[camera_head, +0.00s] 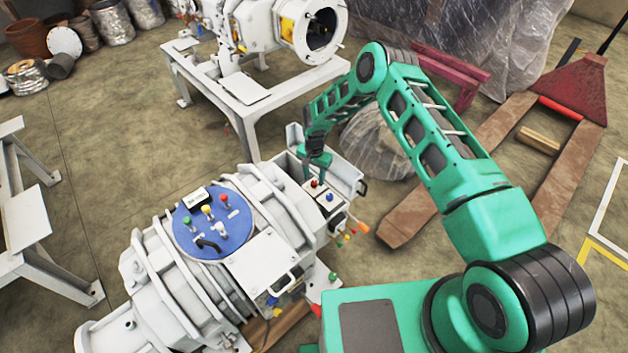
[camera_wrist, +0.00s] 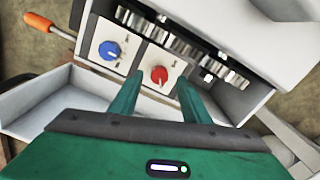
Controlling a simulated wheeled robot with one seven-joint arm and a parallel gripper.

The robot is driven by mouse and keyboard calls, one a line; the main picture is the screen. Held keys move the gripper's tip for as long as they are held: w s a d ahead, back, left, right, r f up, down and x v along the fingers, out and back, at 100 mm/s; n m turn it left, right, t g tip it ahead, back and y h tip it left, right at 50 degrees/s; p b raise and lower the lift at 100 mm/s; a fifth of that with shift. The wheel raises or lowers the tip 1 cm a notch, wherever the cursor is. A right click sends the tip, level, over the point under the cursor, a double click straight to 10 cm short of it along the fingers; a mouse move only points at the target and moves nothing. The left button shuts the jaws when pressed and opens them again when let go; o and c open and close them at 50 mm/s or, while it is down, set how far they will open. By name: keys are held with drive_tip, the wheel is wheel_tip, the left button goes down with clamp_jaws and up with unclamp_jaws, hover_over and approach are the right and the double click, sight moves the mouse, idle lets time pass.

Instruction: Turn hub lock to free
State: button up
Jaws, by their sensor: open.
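A small light panel (camera_head: 322,196) with a red knob and a blue knob sits at the end of the white machine. In the wrist view the red knob (camera_wrist: 159,75) lies between the tips of my open gripper (camera_wrist: 160,88), and the blue knob (camera_wrist: 109,50) is to its left, outside the fingers. I cannot tell whether the fingers touch the red knob. In the head view my gripper (camera_head: 317,172) points down just above the panel. The labels by the knobs are too small to read, so I cannot tell which is the hub lock.
The white machine (camera_head: 270,258) carries a blue disc (camera_head: 234,245) with several coloured knobs and a black handle. An open tray lid (camera_wrist: 45,110) and metal gear-like parts (camera_wrist: 180,45) border the panel. An orange-handled tool (camera_wrist: 48,24) is at the left.

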sight(314, 182)
wheel_tip(314, 182, up, 9)
idle(0.3)
drive_tip(key=shift+w+r, duration=0.1)
drive_tip(key=shift+r, duration=0.05)
idle(0.3)
drive_tip(key=s+d+r+n+h, duration=0.1)
drive_tip(key=d+r, duration=0.6)
drive_tip(key=r, duration=0.2)
drive_tip(key=s+d+r, duration=0.1)
drive_tip(key=d+r, duration=0.6)
drive_tip(key=r, duration=0.3)
drive_tip(key=s+d+r+h, duration=0.1)
drive_tip(key=s+d+r, duration=1)
drive_tip(key=d+r, duration=0.3)
drive_tip(key=s+d+r, duration=0.3)
drive_tip(key=s+r, duration=0.2)
drive_tip(key=s, duration=0.4)
drive_tip(key=s+d+r, duration=0.4)
drive_tip(key=s+r, duration=0.1)
drive_tip(key=s, duration=0.4)
drive_tip(key=s+a+y, duration=0.1)
drive_tip(key=s+y, duration=0.1)
drive_tip(key=s, duration=1.5)
drive_tip(key=shift+a+m, duration=0.2)
drive_tip(key=shift+m, duration=0.1)
